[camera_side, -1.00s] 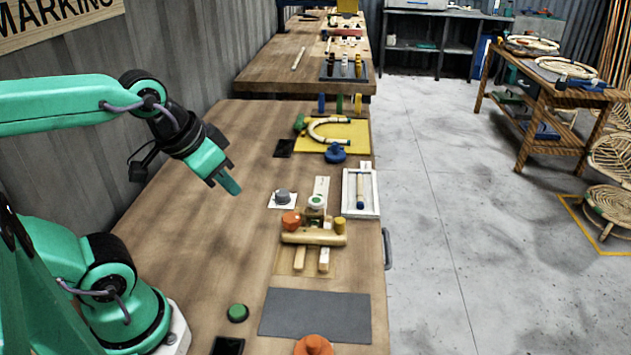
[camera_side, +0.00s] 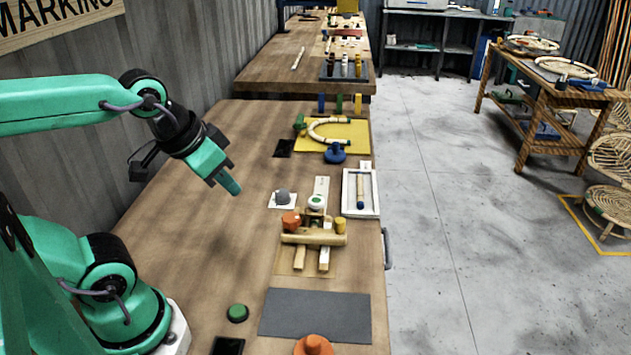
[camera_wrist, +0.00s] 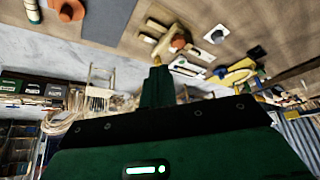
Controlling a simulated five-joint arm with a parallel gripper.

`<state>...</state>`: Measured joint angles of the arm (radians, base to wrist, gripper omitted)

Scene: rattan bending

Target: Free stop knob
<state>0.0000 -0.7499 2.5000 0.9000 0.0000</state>
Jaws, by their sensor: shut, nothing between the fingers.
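My gripper (camera_side: 236,190) is shut and empty, held in the air above the left part of the bench, left of the fixtures. It also shows in the wrist view (camera_wrist: 157,72). I cannot tell for sure which knob is the stop knob. A grey knob (camera_side: 283,196) stands on a white plate (camera_side: 275,203), left of the jig. My gripper is apart from all of them.
A white tray (camera_side: 375,205) holds a rod. Behind it are a blue knob (camera_side: 335,153) and a yellow board (camera_side: 357,132) with a curved rattan piece. A grey mat (camera_side: 316,315), a green button (camera_side: 238,313) and an orange piece (camera_side: 313,346) lie in front. The bench's left-middle is bare.

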